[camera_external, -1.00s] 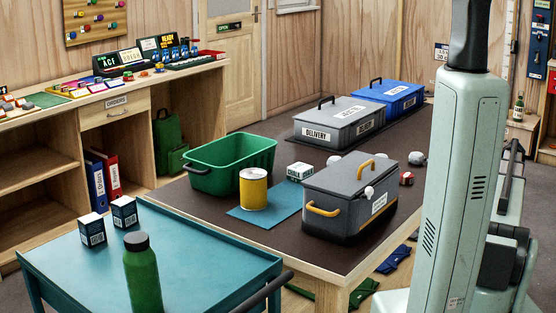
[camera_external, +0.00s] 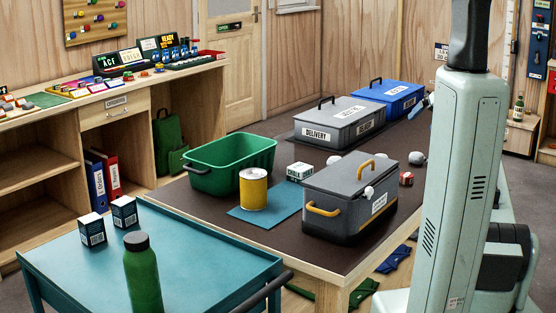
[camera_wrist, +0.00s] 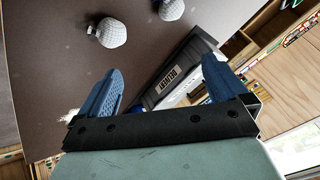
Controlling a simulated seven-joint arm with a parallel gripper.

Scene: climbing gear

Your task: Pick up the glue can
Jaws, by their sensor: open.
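A yellow can (camera_external: 254,190) with a pale metal top stands upright on a blue mat (camera_external: 284,212) on the dark-topped table; it looks like the glue can, though no label is readable. It does not show in the wrist view. My gripper (camera_wrist: 160,84) is open, with its two blue fingers apart and nothing seen between them. It is over the far right part of the table, well away from the can. In the external view my arm hides most of it.
A green crate (camera_external: 230,168) stands behind-left of the can, a chalk box (camera_external: 299,172) behind-right, and a grey toolbox (camera_external: 350,200) to the right. The grey delivery box (camera_external: 340,122) and blue box (camera_external: 392,92) stand farther back. A round pale ball (camera_wrist: 110,32) lies near my gripper.

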